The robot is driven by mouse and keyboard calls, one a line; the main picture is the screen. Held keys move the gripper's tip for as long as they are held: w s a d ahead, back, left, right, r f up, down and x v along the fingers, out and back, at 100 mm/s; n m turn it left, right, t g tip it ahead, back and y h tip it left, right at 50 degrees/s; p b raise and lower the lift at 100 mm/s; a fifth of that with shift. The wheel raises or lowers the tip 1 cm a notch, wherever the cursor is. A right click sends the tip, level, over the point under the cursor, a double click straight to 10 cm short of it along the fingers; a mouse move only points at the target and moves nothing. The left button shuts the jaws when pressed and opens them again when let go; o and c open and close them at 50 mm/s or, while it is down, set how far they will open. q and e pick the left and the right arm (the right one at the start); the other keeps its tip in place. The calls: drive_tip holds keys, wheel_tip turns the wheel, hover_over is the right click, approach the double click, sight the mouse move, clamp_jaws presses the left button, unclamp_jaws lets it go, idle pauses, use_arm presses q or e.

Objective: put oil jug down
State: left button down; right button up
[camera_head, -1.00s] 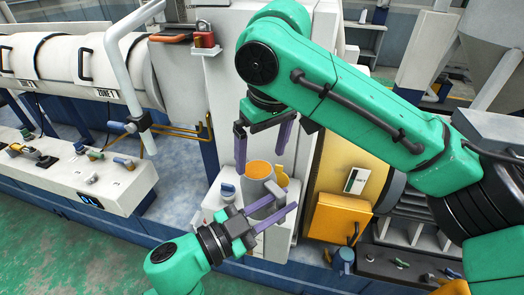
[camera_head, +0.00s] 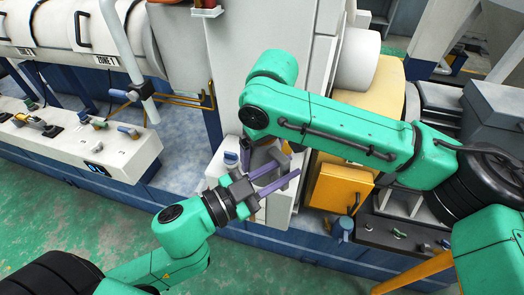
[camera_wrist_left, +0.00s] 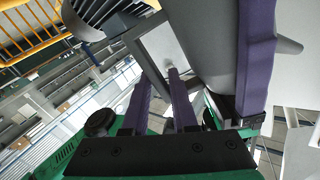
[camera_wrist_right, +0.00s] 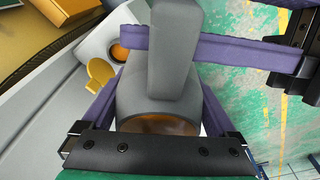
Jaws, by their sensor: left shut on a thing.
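The grey oil jug (camera_wrist_right: 172,95) shows from above in the right wrist view, with brownish oil at its mouth and a thick handle. In the head view it is mostly hidden under my right arm. My left gripper (camera_head: 283,176) reaches in from the front and is shut on the jug, apparently at its handle; the grey handle (camera_wrist_left: 165,50) shows at its fingers. My right gripper (camera_head: 265,154) points down over the jug. Its fingers stand wide apart on either side of the jug body, with slim gaps showing beside it.
A yellow cap (camera_wrist_right: 98,72) stands by a round orange opening (camera_wrist_right: 120,52) in the pale machine top. An orange-yellow box (camera_head: 340,188) is to the right. A white control panel (camera_head: 80,150) is to the left. Green floor lies open in front.

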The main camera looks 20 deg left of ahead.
use_arm(q)
drive_tip(key=shift+r, duration=0.1)
use_arm(e)
drive_tip(key=c, duration=1)
use_arm(q)
drive_tip(key=c, duration=1.1)
unclamp_jaws()
use_arm(e)
drive_tip(key=shift+r, duration=0.1)
clamp_jaws()
use_arm(q)
drive_tip(key=o, duration=0.5)
